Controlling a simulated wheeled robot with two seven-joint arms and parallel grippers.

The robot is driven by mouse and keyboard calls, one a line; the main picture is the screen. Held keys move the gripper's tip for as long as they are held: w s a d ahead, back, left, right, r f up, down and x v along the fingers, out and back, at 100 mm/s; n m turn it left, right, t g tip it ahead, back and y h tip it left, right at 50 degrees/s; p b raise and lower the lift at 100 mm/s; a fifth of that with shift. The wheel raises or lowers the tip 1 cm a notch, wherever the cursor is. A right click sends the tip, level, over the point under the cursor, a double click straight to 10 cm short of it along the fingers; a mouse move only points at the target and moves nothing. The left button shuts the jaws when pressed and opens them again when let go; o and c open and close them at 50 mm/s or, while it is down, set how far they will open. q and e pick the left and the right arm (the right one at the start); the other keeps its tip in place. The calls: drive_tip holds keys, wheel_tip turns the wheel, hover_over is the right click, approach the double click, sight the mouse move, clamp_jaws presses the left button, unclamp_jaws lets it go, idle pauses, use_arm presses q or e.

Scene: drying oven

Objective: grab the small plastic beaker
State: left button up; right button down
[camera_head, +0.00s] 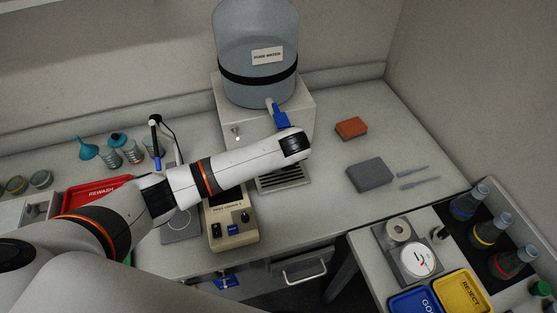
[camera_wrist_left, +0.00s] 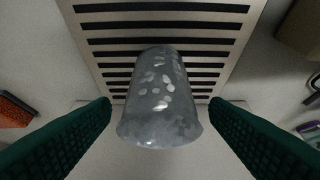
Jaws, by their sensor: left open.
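The small plastic beaker (camera_wrist_left: 160,98), clear grey with pale flecks of light on it, shows in the left wrist view over the slatted drip tray (camera_wrist_left: 90,45). My left gripper (camera_wrist_left: 160,103) is open, with one dark green finger on each side of the beaker and a gap on both sides. Neither finger touches it. In the head view the beaker and the left fingers are hidden by my left arm, which reaches over to the drip tray (camera_head: 285,181) below the water dispenser. My right gripper is not in view.
The pure water tank (camera_head: 257,82) stands on its dispenser behind the arm. An orange sponge (camera_head: 351,127) and a grey block (camera_head: 369,174) lie to the right. A beige instrument (camera_head: 233,232) stands in front.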

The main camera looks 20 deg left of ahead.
use_arm(q)
drive_tip(key=shift+x, duration=1)
drive_tip(key=shift+f, duration=0.15)
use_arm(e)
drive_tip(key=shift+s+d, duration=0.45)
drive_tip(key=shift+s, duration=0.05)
use_arm(q)
drive_tip(key=c, duration=1.2)
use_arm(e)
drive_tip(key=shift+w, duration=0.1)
